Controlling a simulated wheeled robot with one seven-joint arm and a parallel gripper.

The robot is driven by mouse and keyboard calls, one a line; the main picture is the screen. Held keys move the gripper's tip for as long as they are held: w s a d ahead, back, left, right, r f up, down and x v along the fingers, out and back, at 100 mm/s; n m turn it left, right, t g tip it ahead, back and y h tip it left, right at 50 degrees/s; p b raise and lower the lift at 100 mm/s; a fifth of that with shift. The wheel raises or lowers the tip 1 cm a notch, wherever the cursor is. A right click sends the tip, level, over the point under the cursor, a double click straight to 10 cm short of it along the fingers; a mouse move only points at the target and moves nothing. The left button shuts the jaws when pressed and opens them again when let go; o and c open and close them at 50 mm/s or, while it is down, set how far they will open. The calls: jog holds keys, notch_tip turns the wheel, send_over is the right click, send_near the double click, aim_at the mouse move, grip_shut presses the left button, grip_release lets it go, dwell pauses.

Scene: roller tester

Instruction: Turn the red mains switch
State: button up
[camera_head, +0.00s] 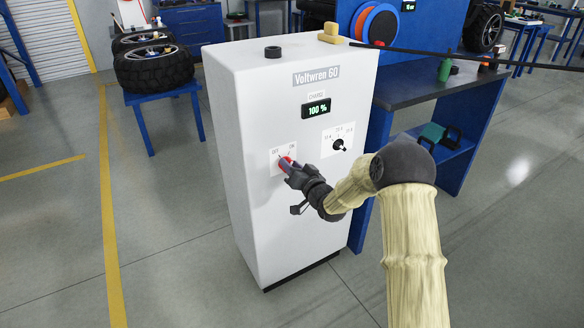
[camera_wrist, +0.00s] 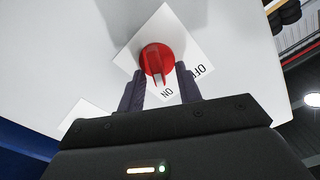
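The red mains switch (camera_head: 286,163) is a round knob with a raised ridge on a white plate marked OFF and ON, on the front of the white Voltwren 60 cabinet (camera_head: 265,225). In the wrist view the red switch (camera_wrist: 157,58) sits between and just beyond my fingertips. Its ridge runs down the picture, with its lower end beside the ON label; the exact setting is hard to tell. My gripper (camera_head: 293,170) is at the switch, and the wrist view shows my gripper (camera_wrist: 160,72) open, one finger on each side, with gaps to the ridge.
A blue workbench (camera_head: 425,88) stands close on the right. Tires lie on a blue stand (camera_head: 165,97) at left. The floor in front is clear.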

jog(key=shift+d, duration=0.1)
grip_shut()
jog(key=shift+n+b, duration=0.3)
jog(key=shift+n, duration=0.2)
jog(key=shift+s+a+r+n+b, duration=0.1)
jog(key=shift+a+n+b, duration=0.05)
jog(key=shift+n+b, duration=1.4)
jog(key=shift+s+a+f+n+b, duration=0.15)
jog(key=shift+n+b, duration=0.8)
jog(key=shift+n, duration=1.15)
jog(key=shift+a+r+n+b, duration=0.2)
jog(key=shift+n+b, duration=1.05)
jog(key=shift+n, duration=0.6)
